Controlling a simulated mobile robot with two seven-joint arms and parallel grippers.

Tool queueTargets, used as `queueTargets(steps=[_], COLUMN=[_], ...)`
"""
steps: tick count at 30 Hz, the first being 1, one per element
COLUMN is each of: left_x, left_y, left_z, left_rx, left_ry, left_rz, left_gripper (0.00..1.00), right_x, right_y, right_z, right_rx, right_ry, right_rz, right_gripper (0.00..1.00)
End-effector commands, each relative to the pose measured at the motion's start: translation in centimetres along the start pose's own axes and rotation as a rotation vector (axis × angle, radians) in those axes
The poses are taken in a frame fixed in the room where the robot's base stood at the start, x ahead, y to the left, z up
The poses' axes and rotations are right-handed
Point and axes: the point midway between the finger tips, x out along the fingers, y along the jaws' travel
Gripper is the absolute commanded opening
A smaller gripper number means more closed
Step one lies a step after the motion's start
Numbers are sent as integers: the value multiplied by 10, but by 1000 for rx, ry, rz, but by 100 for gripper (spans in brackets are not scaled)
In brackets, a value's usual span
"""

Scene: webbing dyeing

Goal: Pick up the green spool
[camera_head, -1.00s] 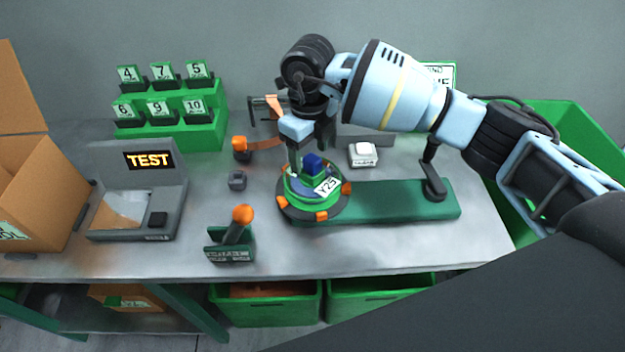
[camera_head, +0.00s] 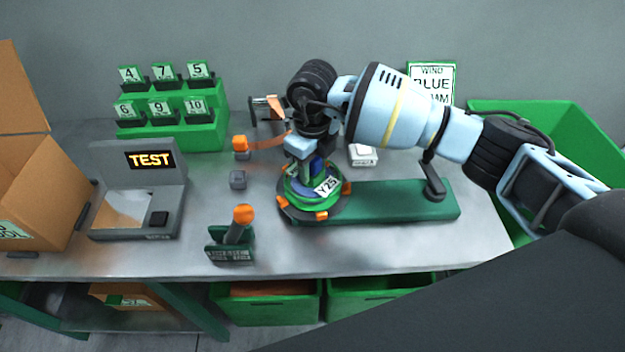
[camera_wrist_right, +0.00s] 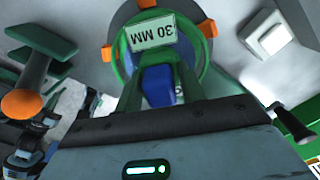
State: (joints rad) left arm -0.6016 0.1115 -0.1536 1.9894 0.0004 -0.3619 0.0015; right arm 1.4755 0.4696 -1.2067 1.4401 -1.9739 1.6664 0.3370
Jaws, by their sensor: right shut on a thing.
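The green spool (camera_head: 302,190) lies on the round dark turntable with orange blocks (camera_head: 337,208) at the left end of the long green base (camera_head: 400,202). In the right wrist view the blue centre (camera_wrist_right: 158,84) sits between the two fingers (camera_wrist_right: 160,92), and the green spool rim (camera_wrist_right: 122,62) shows behind, with a label reading 30 MM.
A green stand (camera_head: 231,248) with an orange-knobbed lever is in front left. A grey TEST device (camera_head: 140,190), a cardboard box (camera_head: 40,195) and a numbered green rack (camera_head: 170,138) stand further left. A crank (camera_head: 433,180) is on the base's right end. A green bin (camera_head: 560,130) is at right.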

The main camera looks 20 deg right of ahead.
Motion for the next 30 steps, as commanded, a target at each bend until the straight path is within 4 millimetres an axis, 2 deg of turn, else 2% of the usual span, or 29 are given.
queueTargets(steps=[3, 11, 14, 17, 24, 30], left_x=[0, -1, -1, -1, -1, -1], left_y=[0, 0, 0, 0, 0, 0], left_z=[0, 0, 0, -1, -1, -1], left_rx=[0, -1, -1, -1, -1, -1], left_ry=[0, -1, 1, 2, 3, 2], left_rz=[0, 0, 0, 0, 0, 0], left_gripper=[0, 0, 0, 0, 0, 0], right_x=[0, -2, -8, -22, -67, -93], right_y=[0, 0, 0, 0, 0, 0], right_z=[0, 1, 1, 1, 1, 1], right_rx=[0, 0, 0, 1, -1, 0], right_ry=[-1, -3, -4, -6, -5, -4], right_rz=[0, -1, -1, -1, -1, -1], right_gripper=[0, 0, 0, 0, 0, 0])
